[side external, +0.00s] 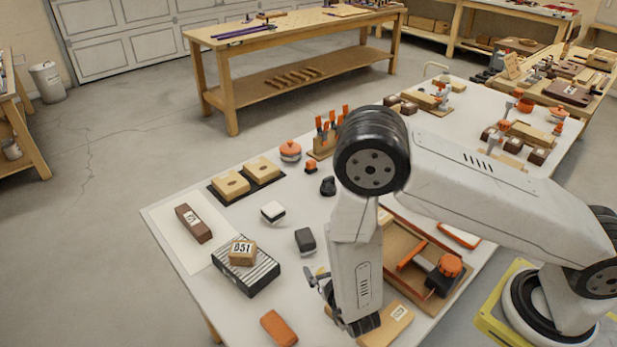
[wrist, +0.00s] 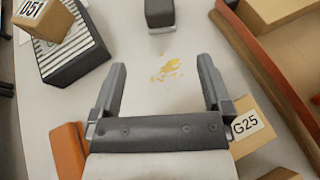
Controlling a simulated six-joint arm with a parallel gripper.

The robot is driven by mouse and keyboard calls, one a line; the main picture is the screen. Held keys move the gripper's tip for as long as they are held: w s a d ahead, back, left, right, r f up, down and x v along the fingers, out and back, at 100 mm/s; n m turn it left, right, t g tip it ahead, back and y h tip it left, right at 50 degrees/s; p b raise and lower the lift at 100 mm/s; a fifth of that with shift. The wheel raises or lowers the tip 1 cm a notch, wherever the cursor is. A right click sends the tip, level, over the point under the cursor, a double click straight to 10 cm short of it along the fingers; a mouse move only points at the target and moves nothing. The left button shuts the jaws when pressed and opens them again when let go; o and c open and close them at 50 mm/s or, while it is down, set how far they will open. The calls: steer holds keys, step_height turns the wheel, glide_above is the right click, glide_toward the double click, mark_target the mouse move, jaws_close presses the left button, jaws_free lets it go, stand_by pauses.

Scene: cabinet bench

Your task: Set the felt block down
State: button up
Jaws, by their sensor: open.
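A dark grey block (side external: 305,239), which looks like the felt block, rests on the white bench top. In the wrist view the dark grey block (wrist: 159,13) is at the top edge, partly cut off, beyond my fingertips and apart from them. My gripper (wrist: 162,66) is open, with nothing between its fingers but bare table and a yellow stain (wrist: 169,69). In the side view my gripper (side external: 318,283) is low over the bench, in front of the dark block and partly hidden by my arm.
A striped black box (side external: 246,272) bears a wooden block marked D51 (side external: 242,252), left of the dark block. An orange block (side external: 279,327) and a wooden G25 block (wrist: 245,125) lie near my gripper. A wooden tray (side external: 425,262) is at right. A white-topped block (side external: 273,211) lies farther back.

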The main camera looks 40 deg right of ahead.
steer(key=shift+r, duration=0.1)
steer(key=shift+d+r+m+h, duration=0.15)
steer(key=shift+d+m+h, duration=0.15)
steer(key=s+d+r+m+g+h, duration=0.3)
steer(key=s+d+r+m+g, duration=0.55)
steer(key=d+m+g, duration=0.55)
steer(key=a+r+m+t+y, duration=0.4)
steer(key=r+m+y, duration=0.4)
steer(key=m, duration=0.9)
steer(key=shift+s+a+r+y, duration=0.15)
steer(key=shift+s+r+y, duration=0.1)
steer(key=shift+r+y, duration=0.05)
